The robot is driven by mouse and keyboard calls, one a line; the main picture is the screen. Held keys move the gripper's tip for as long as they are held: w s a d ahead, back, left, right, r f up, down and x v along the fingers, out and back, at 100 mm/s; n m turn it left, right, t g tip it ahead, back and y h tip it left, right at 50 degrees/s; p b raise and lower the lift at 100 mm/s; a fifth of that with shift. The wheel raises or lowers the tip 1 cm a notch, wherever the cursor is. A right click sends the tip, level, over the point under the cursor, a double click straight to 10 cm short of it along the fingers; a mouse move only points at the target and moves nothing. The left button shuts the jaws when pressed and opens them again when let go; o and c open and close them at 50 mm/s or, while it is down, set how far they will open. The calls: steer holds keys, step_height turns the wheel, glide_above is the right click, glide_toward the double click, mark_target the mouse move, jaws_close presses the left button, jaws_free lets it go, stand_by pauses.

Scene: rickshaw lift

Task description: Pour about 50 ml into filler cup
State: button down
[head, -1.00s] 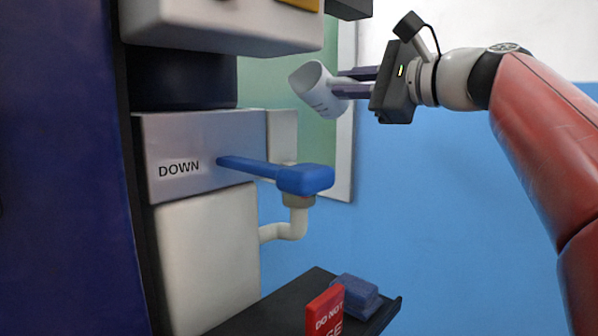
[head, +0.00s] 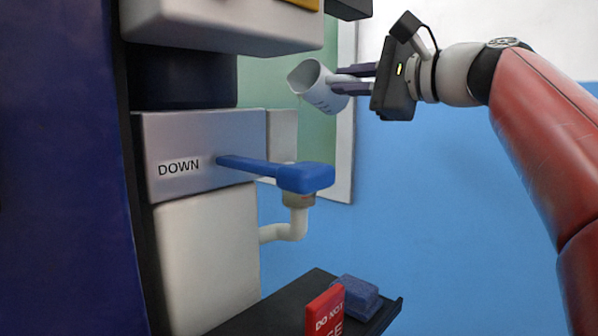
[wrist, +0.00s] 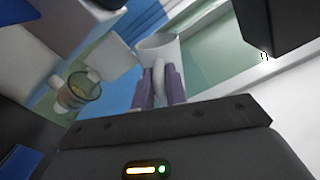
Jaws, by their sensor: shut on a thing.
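A white measuring cup (head: 325,91) with dark marks on its side is tipped, its mouth toward the left in the head view. My gripper (head: 345,79) is shut on its handle with purple fingers, which show on both sides of the handle in the wrist view (wrist: 160,88). The filler cup (head: 299,199) sits on a bent white pipe, below the measuring cup and partly hidden by a blue lever. Its round brownish mouth shows in the wrist view (wrist: 82,86). The liquid level is not readable.
The blue lever (head: 305,178) reaches out from a grey panel marked DOWN (head: 207,180). A white housing (head: 220,28) overhangs at upper left. A dark shelf (head: 270,309) below holds a red sign (head: 324,311) and a blue block (head: 356,296). The right side is open.

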steer(key=shift+s+a+r+n, duration=0.1)
steer(key=shift+n, duration=0.2)
stand_by(0.5)
steer(key=shift+d, duration=0.25)
stand_by(0.4)
steer(key=shift+a+n+b, duration=0.15)
steer(key=shift+n+b, duration=0.25)
steer(key=shift+f+n+b, duration=0.25)
steer(key=shift+n+b, duration=0.05)
stand_by(0.4)
steer(key=shift+w+d, duration=0.2)
steer(key=shift+w+d+f+n, duration=0.1)
steer(key=shift+f+n, duration=0.05)
steer(key=shift+n, duration=0.15)
